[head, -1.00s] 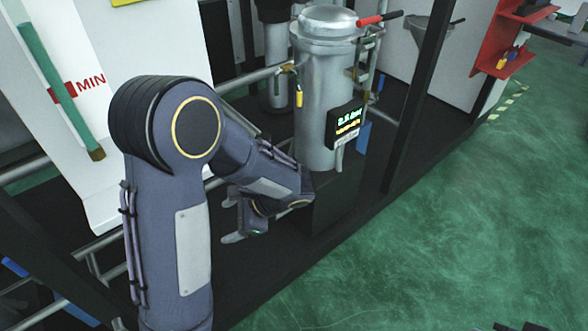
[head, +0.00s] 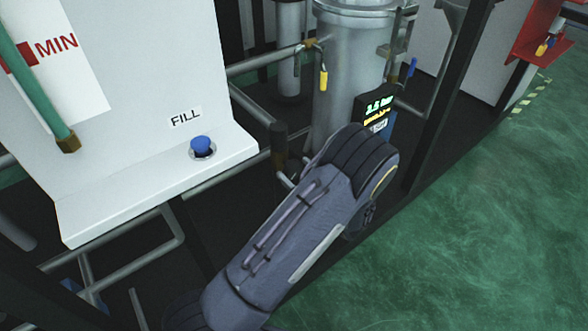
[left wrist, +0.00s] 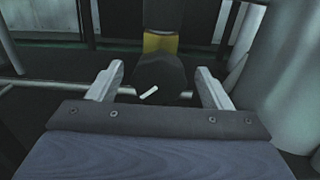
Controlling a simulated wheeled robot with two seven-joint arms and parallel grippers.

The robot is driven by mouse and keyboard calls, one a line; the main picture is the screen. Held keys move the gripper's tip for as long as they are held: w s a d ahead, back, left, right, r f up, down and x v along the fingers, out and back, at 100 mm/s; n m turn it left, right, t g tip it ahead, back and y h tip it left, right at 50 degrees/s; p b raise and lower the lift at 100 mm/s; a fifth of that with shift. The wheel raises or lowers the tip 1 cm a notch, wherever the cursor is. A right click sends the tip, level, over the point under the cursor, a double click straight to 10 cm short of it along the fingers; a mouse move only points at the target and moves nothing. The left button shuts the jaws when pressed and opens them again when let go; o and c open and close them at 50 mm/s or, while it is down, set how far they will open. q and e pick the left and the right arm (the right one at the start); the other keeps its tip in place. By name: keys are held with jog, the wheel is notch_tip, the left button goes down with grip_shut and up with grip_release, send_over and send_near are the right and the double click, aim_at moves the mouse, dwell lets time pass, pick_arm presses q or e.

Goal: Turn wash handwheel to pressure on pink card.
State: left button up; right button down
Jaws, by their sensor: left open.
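In the left wrist view my left gripper (left wrist: 159,72) is open. Its two pale fingers stand on either side of a dark round knob (left wrist: 165,78) with a white mark and a yellow collar behind it. It looks like the handwheel, but no label shows. I cannot tell whether the fingers touch it. In the head view my left arm hides most of the gripper. A small lit display (head: 378,108) with green and yellow text is on the metal vessel (head: 345,75); its figures are hard to read. No pink card is visible. My right gripper is not in view.
A white panel (head: 150,90) with a FILL label (head: 186,117) and a blue button (head: 201,146) stands at left. A dark upright post (head: 452,110) and pipes surround the vessel. A red shelf (head: 538,35) is at upper right. The green floor (head: 480,230) is clear.

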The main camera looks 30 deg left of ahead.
pick_arm(q)
jog(key=shift+x, duration=0.85)
jog(key=c, duration=1)
jog(key=shift+r+m+p, duration=0.15)
jog(key=shift+m+p, duration=0.65)
jog(key=shift+p, duration=0.05)
jog(key=shift+m+p, duration=1.05)
jog(key=shift+m, duration=0.05)
jog(key=m+p, duration=0.2)
jog(key=shift+w+m, duration=0.1)
jog(key=shift+m, duration=0.3)
jog(key=shift+d+m+p, duration=0.1)
jog(key=shift+m+p, duration=0.2)
jog(key=shift+m, duration=0.4)
jog(key=shift+f, duration=0.25)
